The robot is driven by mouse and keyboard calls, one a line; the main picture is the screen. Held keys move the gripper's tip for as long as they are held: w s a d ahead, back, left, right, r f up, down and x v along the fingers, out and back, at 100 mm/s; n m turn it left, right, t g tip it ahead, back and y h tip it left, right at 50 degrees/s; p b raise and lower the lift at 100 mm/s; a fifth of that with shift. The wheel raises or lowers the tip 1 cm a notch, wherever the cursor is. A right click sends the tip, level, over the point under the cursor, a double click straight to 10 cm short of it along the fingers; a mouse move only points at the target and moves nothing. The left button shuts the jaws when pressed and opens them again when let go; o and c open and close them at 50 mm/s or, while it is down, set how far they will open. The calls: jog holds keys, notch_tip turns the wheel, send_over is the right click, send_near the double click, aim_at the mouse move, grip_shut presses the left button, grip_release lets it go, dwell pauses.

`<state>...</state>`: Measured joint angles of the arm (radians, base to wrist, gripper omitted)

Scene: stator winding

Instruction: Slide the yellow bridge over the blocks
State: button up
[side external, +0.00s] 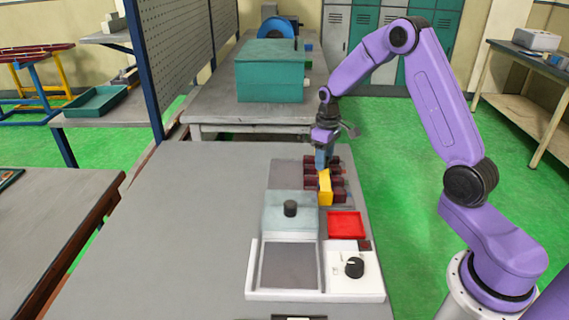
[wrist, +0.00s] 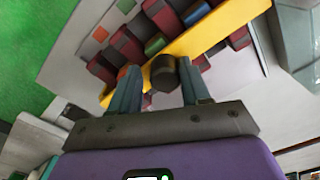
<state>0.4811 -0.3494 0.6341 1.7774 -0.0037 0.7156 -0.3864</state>
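The yellow bridge (side external: 325,188) lies among the dark red blocks (side external: 338,181), which stand in rows on a grey plate. In the wrist view the bridge (wrist: 222,22) runs as a long bar across the picture, with dark red blocks (wrist: 128,44) on both sides of it. A dark round knob (wrist: 163,74) stands on the bridge. My gripper (side external: 322,162) points down just above the bridge. In the wrist view its two fingers (wrist: 160,82) are apart, on either side of the knob, with a small gap on the left. Contact on the right is unclear.
A green block (wrist: 155,44) and a blue block (wrist: 196,12) sit among the red ones. A pale box with a black knob (side external: 290,210), a red tray (side external: 345,225) and a white dial panel (side external: 353,272) stand nearer the camera. The grey table's left side (side external: 190,220) is clear.

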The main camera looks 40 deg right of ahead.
jog(key=shift+s+a+f, duration=0.25)
jog(key=shift+s+a, duration=0.1)
jog(key=shift+a, duration=0.1)
jog(key=shift+r, duration=0.2)
jog(key=shift+w+d+r, duration=0.1)
jog(key=shift+r, duration=1.25)
jog(key=shift+w+d+r, duration=0.1)
jog(key=shift+r, duration=1.5)
